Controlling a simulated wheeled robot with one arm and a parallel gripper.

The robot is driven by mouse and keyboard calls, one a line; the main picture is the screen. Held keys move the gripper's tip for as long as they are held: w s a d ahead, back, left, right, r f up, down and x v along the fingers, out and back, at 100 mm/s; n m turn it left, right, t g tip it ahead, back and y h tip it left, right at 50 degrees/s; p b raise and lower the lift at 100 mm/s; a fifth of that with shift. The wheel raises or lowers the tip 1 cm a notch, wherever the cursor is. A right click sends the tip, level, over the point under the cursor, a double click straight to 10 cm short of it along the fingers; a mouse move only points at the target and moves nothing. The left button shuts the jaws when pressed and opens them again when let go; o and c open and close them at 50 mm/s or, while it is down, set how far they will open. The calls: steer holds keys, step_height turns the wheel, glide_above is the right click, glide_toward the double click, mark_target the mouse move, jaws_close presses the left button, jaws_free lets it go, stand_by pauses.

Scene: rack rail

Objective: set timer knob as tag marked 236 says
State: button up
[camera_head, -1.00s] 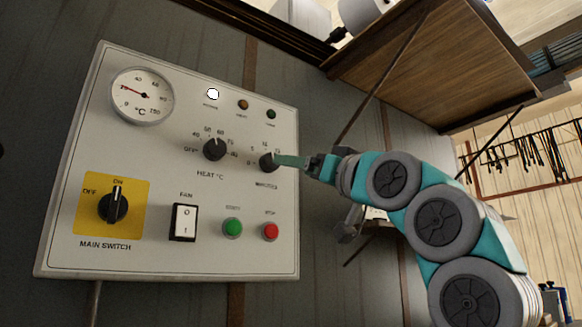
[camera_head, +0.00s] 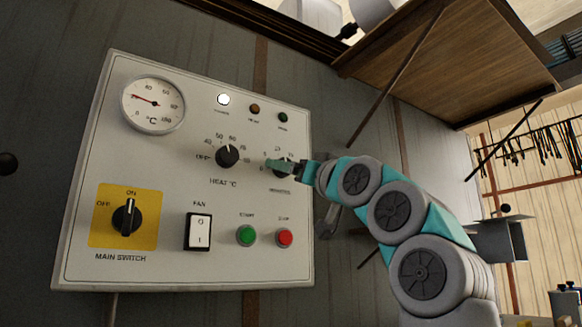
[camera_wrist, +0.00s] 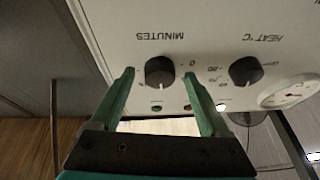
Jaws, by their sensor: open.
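The timer knob (camera_wrist: 159,72) is a black round knob above the word MINUTES, which appears upside down in the wrist view. Its pointer direction is hard to make out. In the head view my gripper (camera_head: 280,165) covers much of it. In the wrist view my gripper (camera_wrist: 157,79) is open, its green fingers on either side of the knob with a gap on each side. I cannot tell how far the fingertips are from the panel face. No tag marked 236 is visible.
The white panel (camera_head: 180,270) also carries a HEAT knob (camera_head: 227,156), yellow-backed main switch (camera_head: 126,217), FAN rocker (camera_head: 199,231), green button (camera_head: 246,235), red button (camera_head: 285,237), lamps and a dial gauge (camera_head: 153,103). The HEAT knob is close beside my gripper. A wooden shelf (camera_head: 450,60) overhangs at upper right.

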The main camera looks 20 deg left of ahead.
steer(key=shift+c, duration=0.4)
jaws_close()
